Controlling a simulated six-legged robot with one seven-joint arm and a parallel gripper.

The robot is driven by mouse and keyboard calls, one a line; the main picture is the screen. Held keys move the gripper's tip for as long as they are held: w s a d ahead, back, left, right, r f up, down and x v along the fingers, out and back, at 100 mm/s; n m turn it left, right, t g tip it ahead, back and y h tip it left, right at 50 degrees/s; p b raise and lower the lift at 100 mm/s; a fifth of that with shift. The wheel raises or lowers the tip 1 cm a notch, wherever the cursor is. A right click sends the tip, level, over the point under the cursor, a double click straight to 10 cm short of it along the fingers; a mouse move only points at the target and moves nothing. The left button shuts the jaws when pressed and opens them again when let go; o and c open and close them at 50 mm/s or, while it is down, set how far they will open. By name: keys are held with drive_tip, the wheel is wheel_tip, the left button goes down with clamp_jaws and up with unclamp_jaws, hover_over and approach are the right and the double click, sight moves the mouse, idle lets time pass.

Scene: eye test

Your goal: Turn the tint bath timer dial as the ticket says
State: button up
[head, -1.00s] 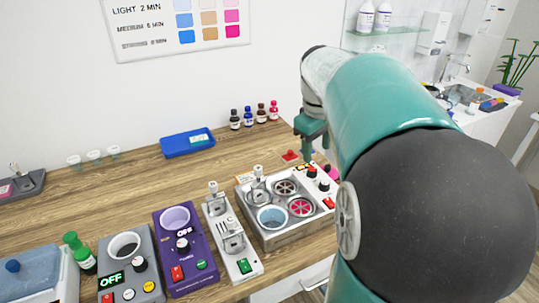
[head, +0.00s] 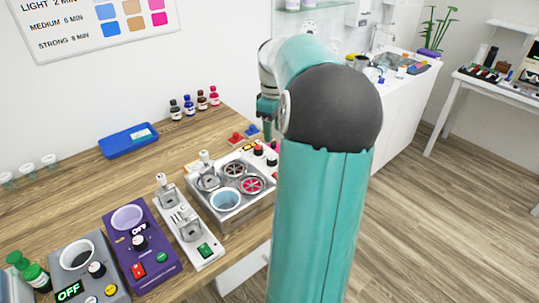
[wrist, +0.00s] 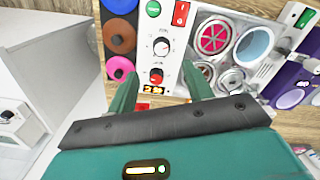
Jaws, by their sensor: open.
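The tint bath (head: 226,222) is a metal box with several round wells, one pale blue and one pink inside. Its white control panel in the wrist view carries an upper black dial (wrist: 161,46), a lower black dial (wrist: 156,76) and a small yellow-lit display (wrist: 153,90) with unreadable digits. Which dial is the timer I cannot tell. My gripper (wrist: 159,72) is open and empty, its fingers either side of the lower dial in the picture; contact does not show. In the head view my gripper (head: 267,128) hangs above the panel's far end. A wall chart (head: 95,22) lists light, medium and strong times.
A blue tray (head: 115,148) holding a small card lies on the wooden bench behind. Small bottles (head: 196,103) stand near the wall. A white clamp unit (head: 190,222) and a purple heater (head: 150,265) stand left of the bath. Floor is clear at right.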

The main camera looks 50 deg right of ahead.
sight(272, 158)
wheel_tip(272, 158, down, 10)
drive_tip(key=shift+w+a, duration=0.15)
drive_tip(key=c, duration=1)
drive_tip(key=m, duration=0.4)
drive_tip(key=shift+m, duration=0.4)
drive_tip(key=m, duration=0.9)
drive_tip(key=shift+m, duration=0.4)
drive_tip(key=m, duration=0.5)
drive_tip(key=shift+m, duration=0.3)
